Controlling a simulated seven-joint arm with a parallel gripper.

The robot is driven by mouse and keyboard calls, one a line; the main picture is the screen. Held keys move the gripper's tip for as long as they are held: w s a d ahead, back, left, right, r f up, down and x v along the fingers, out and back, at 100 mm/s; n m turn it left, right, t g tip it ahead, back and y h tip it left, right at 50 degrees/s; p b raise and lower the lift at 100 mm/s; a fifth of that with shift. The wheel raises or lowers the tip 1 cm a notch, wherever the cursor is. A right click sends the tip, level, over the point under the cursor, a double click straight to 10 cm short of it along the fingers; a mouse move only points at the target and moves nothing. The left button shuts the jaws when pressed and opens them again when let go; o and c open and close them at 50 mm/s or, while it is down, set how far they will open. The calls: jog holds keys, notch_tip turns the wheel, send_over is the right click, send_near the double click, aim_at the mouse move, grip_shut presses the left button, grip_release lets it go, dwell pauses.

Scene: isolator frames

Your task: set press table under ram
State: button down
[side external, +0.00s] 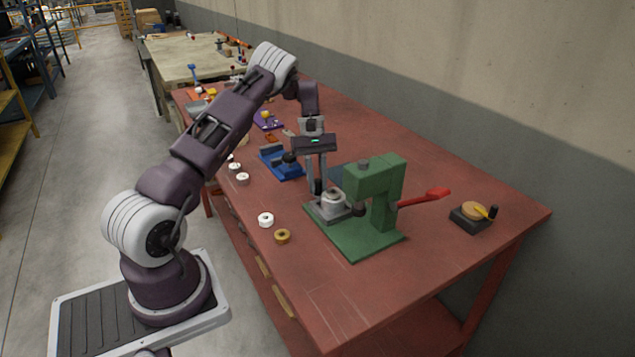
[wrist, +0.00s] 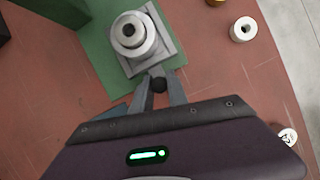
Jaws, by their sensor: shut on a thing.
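The green press (side external: 388,190) stands on its green base plate, with a red lever to its right. The press table is a grey plate (side external: 318,212) at the left end of that base, with a pale stepped round part (side external: 334,199) on it. In the wrist view the table (wrist: 165,45) and the round part (wrist: 130,33) show from above, to the right of the dark green press head (wrist: 62,8). My gripper (side external: 318,188) is shut on a small black knob (wrist: 159,84) at the table's edge.
A white ring (side external: 265,219) and a brass ring (side external: 282,237) lie on the red bench left of the press. A blue fixture (side external: 280,163) stands behind my gripper.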

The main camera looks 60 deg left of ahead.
aim_at(342, 215)
dwell(0.7)
jog(key=d, duration=1.1)
jog(key=shift+d, duration=0.1)
jog(key=c, duration=1.3)
grip_release()
jog(key=shift+a+r, duration=0.25)
jog(key=v, duration=0.6)
jog(key=shift+a+r, duration=0.1)
jog(key=shift+r, duration=0.15)
